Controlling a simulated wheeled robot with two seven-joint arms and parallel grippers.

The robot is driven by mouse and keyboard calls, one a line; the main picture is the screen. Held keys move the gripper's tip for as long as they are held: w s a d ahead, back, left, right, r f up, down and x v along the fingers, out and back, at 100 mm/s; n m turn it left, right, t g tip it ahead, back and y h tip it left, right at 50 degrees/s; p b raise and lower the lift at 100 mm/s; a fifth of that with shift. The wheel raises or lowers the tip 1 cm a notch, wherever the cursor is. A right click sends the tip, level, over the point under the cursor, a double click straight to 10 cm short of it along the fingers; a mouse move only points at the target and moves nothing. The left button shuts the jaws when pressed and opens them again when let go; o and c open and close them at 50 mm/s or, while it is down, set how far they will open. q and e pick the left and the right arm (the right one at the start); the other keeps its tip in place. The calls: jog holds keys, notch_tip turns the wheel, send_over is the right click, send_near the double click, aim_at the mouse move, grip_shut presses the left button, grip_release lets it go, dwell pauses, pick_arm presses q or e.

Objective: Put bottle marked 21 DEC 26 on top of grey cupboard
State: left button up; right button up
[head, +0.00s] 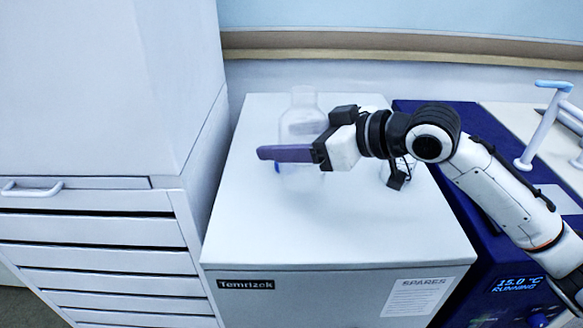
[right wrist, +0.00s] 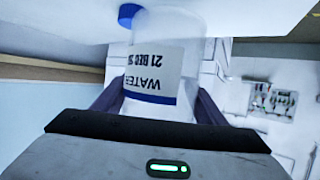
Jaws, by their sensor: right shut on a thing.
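The clear bottle (head: 303,102) is upright over the top of the grey cupboard (head: 240,225). In the right wrist view the bottle (right wrist: 190,55) shows upside down, with a white label reading WATER and 21 DEC 2; the last digit is cut off. My right gripper (head: 290,153) reaches in from the right. Its purple fingers are shut on the bottle and cover its middle in the head view. Its base is close to the cupboard top; I cannot tell whether they touch. My left gripper is not in view.
A small round blue thing (right wrist: 128,14) shows beside the bottle's base. A clear item (head: 385,173), partly hidden by my wrist, stands right of the bottle. A tall white drawer cabinet (head: 100,235) is left; a dark blue machine (head: 500,270) is right. The cupboard's front top is clear.

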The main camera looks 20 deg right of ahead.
jog(key=shift+f, duration=0.5)
notch_tip(320, 180, down, 3)
jog(key=shift+f+b, duration=0.1)
jog(key=shift+b, duration=0.25)
jog(key=shift+f, duration=0.1)
jog(key=o, duration=1.7)
jog(key=shift+f, duration=0.1)
jog(key=v, duration=1.2)
jog(key=shift+b, duration=0.4)
